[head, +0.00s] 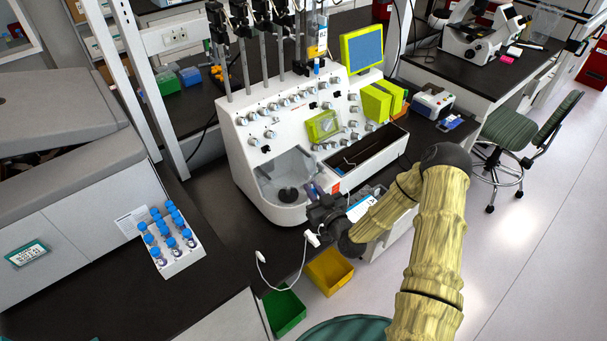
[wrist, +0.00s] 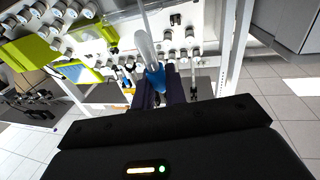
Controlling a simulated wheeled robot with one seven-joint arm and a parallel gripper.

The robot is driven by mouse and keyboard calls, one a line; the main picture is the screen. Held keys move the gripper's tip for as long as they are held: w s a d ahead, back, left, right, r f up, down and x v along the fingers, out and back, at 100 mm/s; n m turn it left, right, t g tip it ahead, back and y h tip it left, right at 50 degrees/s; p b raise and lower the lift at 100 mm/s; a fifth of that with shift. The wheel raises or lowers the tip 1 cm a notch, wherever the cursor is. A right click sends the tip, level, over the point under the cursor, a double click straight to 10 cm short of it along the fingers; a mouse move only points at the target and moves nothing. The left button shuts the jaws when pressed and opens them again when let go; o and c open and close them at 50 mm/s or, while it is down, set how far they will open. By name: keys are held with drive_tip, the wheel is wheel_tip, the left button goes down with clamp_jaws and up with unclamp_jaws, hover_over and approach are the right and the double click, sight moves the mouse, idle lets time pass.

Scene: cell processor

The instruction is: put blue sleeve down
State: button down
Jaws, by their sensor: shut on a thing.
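My gripper (head: 314,190) is in front of the white cell processor, just right of its round well. Its dark purple fingers also show in the wrist view (wrist: 165,92). They are shut on the blue sleeve (wrist: 157,74), a small blue piece at the fingertips with a pale, translucent, elongated part extending from it.
The white cell processor (head: 247,128) has a round well (head: 287,172) and a dark rectangular recess (head: 365,155). A white rack (head: 180,262) of blue-capped tubes stands on the black bench at left. Green (head: 284,311) and yellow (head: 329,271) bins are below the bench edge.

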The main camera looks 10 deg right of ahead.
drive_tip(key=s+d+f+m+h+b, duration=0.2)
drive_tip(key=s+d+f+h, duration=0.1)
drive_tip(key=s+f, duration=0.2)
drive_tip(key=s+d+f+m+t+h+b, duration=0.1)
drive_tip(key=s+f+h, duration=0.3)
drive_tip(key=f, duration=0.5)
drive_tip(key=shift+s+d+f+m+b, duration=0.4)
drive_tip(key=shift+s+d+m, duration=0.3)
drive_tip(key=shift+d+m, duration=0.2)
